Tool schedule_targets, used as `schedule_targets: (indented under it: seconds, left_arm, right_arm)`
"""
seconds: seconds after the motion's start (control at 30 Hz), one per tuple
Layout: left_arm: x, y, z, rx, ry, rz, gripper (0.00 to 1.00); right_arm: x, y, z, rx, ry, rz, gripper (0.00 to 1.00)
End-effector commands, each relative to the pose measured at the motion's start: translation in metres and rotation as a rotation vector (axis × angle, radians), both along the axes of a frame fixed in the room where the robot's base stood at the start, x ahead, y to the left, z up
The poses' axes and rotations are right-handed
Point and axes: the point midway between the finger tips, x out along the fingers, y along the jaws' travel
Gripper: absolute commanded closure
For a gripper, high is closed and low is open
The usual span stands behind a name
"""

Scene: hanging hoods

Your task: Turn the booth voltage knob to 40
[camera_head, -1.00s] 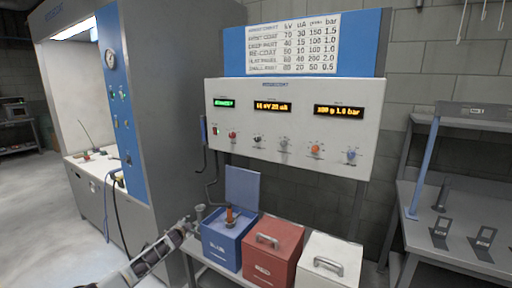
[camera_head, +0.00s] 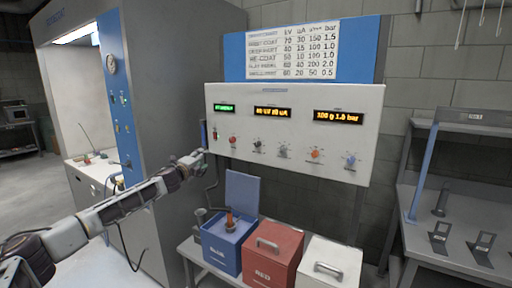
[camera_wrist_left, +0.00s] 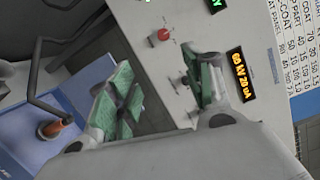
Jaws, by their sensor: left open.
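The white control panel (camera_head: 295,178) has a row of knobs under lit displays. The red knob (camera_head: 233,140) is leftmost of the round knobs; it also shows in the left wrist view (camera_wrist_left: 160,37). A dark knob (camera_head: 258,146) and a grey knob (camera_head: 283,151) follow to its right. The middle display (camera_head: 272,112) seems to read 60 kV 20 uA, also in the left wrist view (camera_wrist_left: 241,76). My left gripper (camera_head: 198,158) is open by the panel's lower left edge. In the left wrist view its green-padded fingers (camera_wrist_left: 163,92) spread before the panel, partly hiding the knobs. My right gripper is out of view.
Below the panel stand an open blue box (camera_head: 220,250), a red box (camera_head: 271,262) and a white box (camera_head: 329,270) on a bench. A settings chart (camera_head: 293,50) is above. A booth cabinet (camera_head: 170,90) stands left and a grey workbench (camera_head: 460,240) right.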

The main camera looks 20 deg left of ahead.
Motion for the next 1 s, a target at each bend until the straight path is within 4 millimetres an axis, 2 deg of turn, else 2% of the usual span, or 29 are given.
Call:
schedule_targets:
  seconds: [0.03,0.2,0.4,0.5,0.63,0.8,1.0]
  left_arm:
    - [-0.001,-0.016,-0.001,0.056,0.009,-0.026,0.49]
    - [-0.003,-0.067,-0.003,0.235,0.027,-0.105,0.49]
    - [-0.008,-0.107,0.001,0.441,0.025,-0.164,0.49]
    - [-0.009,-0.119,0.004,0.545,0.022,-0.179,0.49]
    - [-0.011,-0.126,0.005,0.679,0.023,-0.185,0.49]
    - [-0.01,-0.125,0.005,0.847,0.033,-0.177,0.49]
    - [-0.01,-0.124,0.005,0.978,0.04,-0.171,0.49]
  right_arm:
    - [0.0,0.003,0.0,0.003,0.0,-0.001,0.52]
    - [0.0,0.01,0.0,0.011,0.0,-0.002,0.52]
    - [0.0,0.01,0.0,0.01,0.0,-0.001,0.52]
    - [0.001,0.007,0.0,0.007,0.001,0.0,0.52]
    - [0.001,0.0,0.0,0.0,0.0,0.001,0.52]
    - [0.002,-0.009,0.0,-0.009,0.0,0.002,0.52]
    - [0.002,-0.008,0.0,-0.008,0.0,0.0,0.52]
